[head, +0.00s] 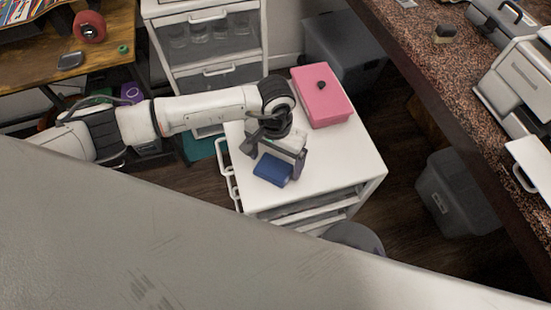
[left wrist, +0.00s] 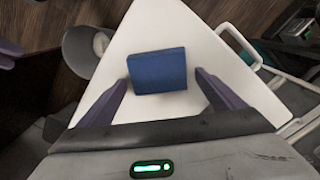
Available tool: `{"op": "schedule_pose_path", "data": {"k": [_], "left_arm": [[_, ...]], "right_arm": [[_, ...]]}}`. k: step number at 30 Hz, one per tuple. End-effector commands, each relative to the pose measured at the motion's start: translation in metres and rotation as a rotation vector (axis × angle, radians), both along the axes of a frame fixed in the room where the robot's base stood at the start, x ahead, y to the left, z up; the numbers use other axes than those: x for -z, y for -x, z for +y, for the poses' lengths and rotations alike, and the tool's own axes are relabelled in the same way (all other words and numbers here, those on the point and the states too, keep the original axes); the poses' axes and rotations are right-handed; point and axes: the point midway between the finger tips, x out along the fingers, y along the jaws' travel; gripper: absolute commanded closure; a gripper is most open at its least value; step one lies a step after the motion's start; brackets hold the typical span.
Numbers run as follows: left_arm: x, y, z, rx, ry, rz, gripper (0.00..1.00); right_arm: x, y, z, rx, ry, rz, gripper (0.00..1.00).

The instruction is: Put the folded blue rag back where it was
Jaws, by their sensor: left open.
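The folded blue rag (head: 273,169) lies on the white top of a drawer cabinet (head: 345,160), near its front left side. In the left wrist view the rag (left wrist: 158,70) is a blue block on the white top (left wrist: 165,25). My left gripper (head: 274,165) is open over the rag in the head view. In the left wrist view its two fingers (left wrist: 161,86) stand apart, one to each side of the rag's near edge.
A pink box (head: 322,97) with a dark knob sits at the back of the cabinet top. A grey bin (head: 455,195) stands on the floor to the right, beside a speckled counter (head: 420,70). The cabinet top's right part is clear.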

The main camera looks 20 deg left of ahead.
Motion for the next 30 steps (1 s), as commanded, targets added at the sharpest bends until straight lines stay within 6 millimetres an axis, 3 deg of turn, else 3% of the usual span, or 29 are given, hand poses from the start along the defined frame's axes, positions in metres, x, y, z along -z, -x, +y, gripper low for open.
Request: {"op": "schedule_pose_path", "data": {"k": [8,21,30], "left_arm": [[-0.017,-0.001,0.0,0.002,0.001,-0.003,0.12],[-0.105,-0.001,0.0,0.002,0.0,-0.004,0.12],[-0.124,0.001,0.0,0.001,0.0,0.001,0.12]], "right_arm": [[-0.006,-0.001,0.001,0.001,-0.004,-0.008,0.69],[0.001,0.0,0.0,0.002,0.0,-0.002,0.69],[0.001,0.0,-0.001,0.001,0.001,0.0,0.69]]}}
